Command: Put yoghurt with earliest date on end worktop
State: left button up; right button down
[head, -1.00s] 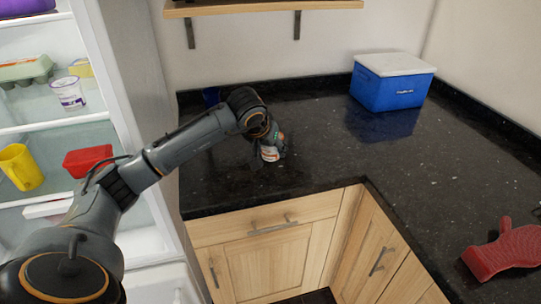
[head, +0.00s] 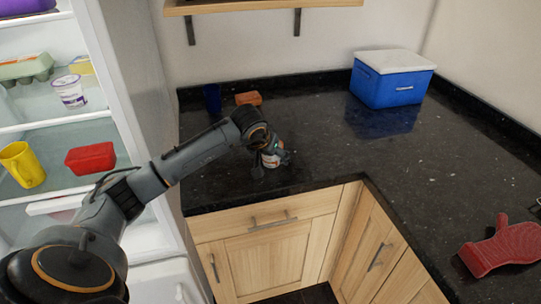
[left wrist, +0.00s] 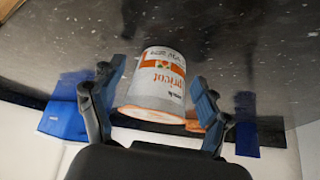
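A white and orange yoghurt pot (head: 270,161) with "apricot" lettering stands on the black worktop (head: 330,150), near its left front part. It also shows in the left wrist view (left wrist: 157,85), upside down in the picture. My left gripper (head: 271,163) is around this pot, one finger on each side. The fingers look spread, with a narrow gap at the right-hand finger, so it seems open. A white and purple yoghurt pot (head: 70,92) stands on a fridge shelf. No date is readable. My right gripper is out of view.
The open fridge holds a yellow tub (head: 80,67), egg carton (head: 25,68), yellow mug (head: 21,164) and red container (head: 90,158). A blue cup (head: 212,97), orange-brown block (head: 248,98), blue cool box (head: 393,82) and red oven mitt (head: 502,246) are on the worktop. Its middle is clear.

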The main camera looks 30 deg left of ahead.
pick_arm(q)
jog(key=shift+r, duration=0.2)
jog(key=shift+s+r, duration=0.15)
jog(key=shift+r, duration=0.15)
jog(key=b+v, duration=0.1)
jog(key=v, duration=1)
jog(key=shift+s+d, duration=0.1)
jog(key=shift+s, duration=0.05)
